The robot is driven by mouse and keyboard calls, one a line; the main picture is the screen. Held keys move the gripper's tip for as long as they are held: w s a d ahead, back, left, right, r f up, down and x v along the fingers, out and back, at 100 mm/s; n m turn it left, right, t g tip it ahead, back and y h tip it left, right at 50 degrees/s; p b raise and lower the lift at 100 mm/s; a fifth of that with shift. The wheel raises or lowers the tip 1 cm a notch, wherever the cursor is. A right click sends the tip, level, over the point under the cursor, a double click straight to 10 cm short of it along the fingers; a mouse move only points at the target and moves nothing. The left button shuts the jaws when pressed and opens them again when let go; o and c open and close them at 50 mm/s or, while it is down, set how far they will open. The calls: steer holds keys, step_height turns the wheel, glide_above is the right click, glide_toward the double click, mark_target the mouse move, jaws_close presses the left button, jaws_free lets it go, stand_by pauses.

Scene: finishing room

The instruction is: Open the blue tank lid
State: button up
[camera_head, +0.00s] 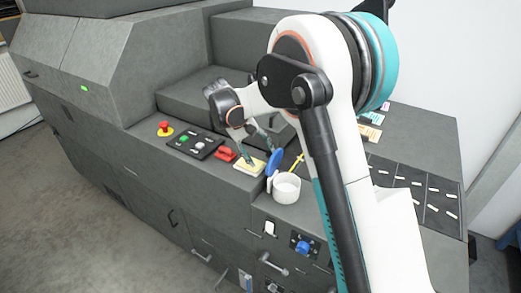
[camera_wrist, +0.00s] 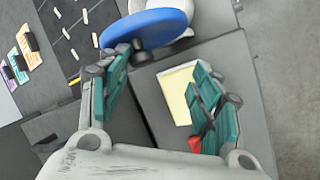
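The blue tank lid (camera_head: 273,162) stands steeply tilted at the rim of the white round tank (camera_head: 287,189), whose top looks uncovered. In the wrist view the blue lid (camera_wrist: 150,29) lies beyond my fingers, with the white tank (camera_wrist: 178,33) partly hidden behind it. My gripper (camera_head: 258,147) is just behind and left of the lid in the head view. Its teal fingers (camera_wrist: 160,68) are spread apart with nothing between them. The left fingertip is close to the lid's underside; I cannot tell whether it touches.
A yellow pad (camera_head: 249,167) in a pale tray, a red object (camera_head: 225,154) and a button panel (camera_head: 195,144) sit left of the tank. A red emergency button (camera_head: 165,128) is farther left. Dark panels with white labels (camera_head: 416,184) lie at right. Grey housing rises behind.

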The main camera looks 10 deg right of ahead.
steer(key=shift+w+d+f, duration=0.2)
steer(key=shift+d+f, duration=0.1)
steer(key=shift+d, duration=0.05)
steer(key=shift+r, duration=0.15)
steer(key=shift+w+a+r, duration=0.1)
steer(key=shift+a+r, duration=0.1)
steer(key=shift+r, duration=0.2)
steer(key=v, duration=1.1)
steer(key=shift+d+r, duration=0.1)
